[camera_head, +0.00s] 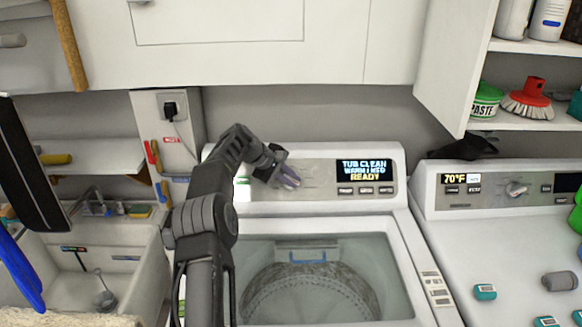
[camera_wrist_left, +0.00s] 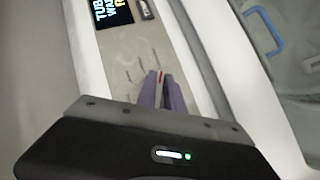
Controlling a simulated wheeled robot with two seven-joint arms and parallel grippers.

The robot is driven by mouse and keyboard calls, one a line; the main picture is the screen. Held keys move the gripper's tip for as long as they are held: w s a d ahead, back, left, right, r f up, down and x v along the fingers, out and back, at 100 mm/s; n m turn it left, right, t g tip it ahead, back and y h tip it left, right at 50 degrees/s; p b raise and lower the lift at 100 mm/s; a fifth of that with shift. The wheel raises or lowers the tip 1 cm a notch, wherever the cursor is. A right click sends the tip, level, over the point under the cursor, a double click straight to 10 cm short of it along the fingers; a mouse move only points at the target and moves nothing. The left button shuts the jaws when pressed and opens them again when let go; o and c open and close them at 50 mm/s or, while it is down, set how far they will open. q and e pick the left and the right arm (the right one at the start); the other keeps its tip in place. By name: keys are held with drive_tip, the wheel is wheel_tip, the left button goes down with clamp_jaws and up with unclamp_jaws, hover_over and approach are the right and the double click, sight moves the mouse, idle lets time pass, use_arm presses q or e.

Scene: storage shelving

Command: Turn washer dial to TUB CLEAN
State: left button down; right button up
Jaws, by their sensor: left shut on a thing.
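The washer (camera_head: 300,205) stands in the middle, with a sloped control panel at its back. Its display (camera_head: 364,171) reads TUB CLEAN, a second line that looks like WARM / MED, and READY. My left gripper (camera_head: 289,178) is at the panel, left of the display, with its purple fingers shut on the dial. In the left wrist view the fingers (camera_wrist_left: 165,92) close around the dial (camera_wrist_left: 161,80), where a red mark shows between them. Most of the dial is hidden by the fingers. The display shows partly in that view (camera_wrist_left: 112,12). My right gripper is not in view.
A row of buttons (camera_head: 365,190) sits below the display. The washer tub (camera_head: 310,290) shows below the panel. A second machine (camera_head: 470,215) with its own knob stands at the right. A sink (camera_head: 70,275) is at the left. An open cabinet door (camera_head: 450,70) hangs above right.

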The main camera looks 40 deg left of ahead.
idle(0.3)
use_arm(q)
drive_tip(key=c, duration=1.5)
unclamp_jaws()
drive_tip(key=shift+o, duration=0.2)
drive_tip(key=shift+s+r, duration=0.1)
drive_tip(key=shift+s+a+r, duration=0.15)
drive_tip(key=shift+s+r, duration=0.05)
drive_tip(key=b+v, duration=0.2)
drive_tip(key=v, duration=0.4)
drive_tip(key=shift+s+r, duration=0.25)
drive_tip(key=shift+r, duration=0.1)
drive_tip(key=shift+a, duration=0.1)
